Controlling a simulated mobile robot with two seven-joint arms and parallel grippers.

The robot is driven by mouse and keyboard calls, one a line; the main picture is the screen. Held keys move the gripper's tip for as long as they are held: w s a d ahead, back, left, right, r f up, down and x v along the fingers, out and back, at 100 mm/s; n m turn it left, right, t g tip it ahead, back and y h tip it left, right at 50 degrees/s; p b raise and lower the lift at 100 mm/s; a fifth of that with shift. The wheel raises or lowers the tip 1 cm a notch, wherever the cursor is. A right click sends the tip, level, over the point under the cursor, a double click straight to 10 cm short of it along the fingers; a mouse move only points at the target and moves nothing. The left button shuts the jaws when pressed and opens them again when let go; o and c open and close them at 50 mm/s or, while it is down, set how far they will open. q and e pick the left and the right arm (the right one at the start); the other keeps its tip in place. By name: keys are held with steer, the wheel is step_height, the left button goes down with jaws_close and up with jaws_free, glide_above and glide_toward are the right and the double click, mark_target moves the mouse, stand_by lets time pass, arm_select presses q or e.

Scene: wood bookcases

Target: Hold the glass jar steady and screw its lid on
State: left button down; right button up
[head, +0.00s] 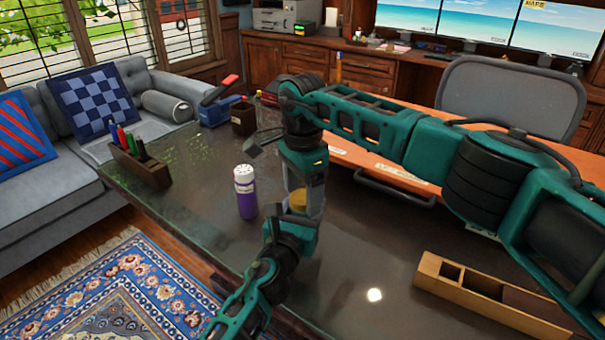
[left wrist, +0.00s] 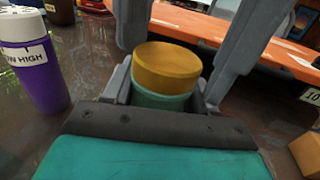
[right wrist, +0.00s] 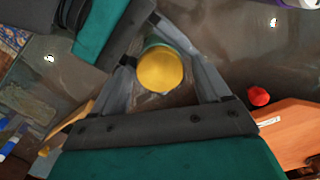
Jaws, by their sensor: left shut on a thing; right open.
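The glass jar (left wrist: 160,101) looks teal and stands upright in the left wrist view. Its round yellow lid (left wrist: 167,66) sits on top; how tightly it is seated I cannot tell. The lid also shows from above in the right wrist view (right wrist: 160,69) and, partly covered, in the head view (head: 297,201). My left gripper (left wrist: 163,92) is shut on the jar below the lid. My right gripper (right wrist: 163,72) points down from above, open, with its fingers on either side of the lid. In the head view, the arms hide most of the jar.
A purple bottle with a white cap (head: 246,196) stands close left of the grippers. A pen holder (head: 141,168) and a dark cup (head: 243,118) are farther off. A wooden compartment box (head: 480,296) lies at the right. Between them the dark tabletop (head: 350,265) is mostly clear.

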steer(key=shift+f, duration=0.4)
steer(key=c, duration=0.9)
steer(key=o, duration=1)
steer(key=shift+r, duration=2.3)
step_height(320, 180, up, 4)
steer(key=shift+f, duration=0.25)
steer(key=shift+c, duration=0.5)
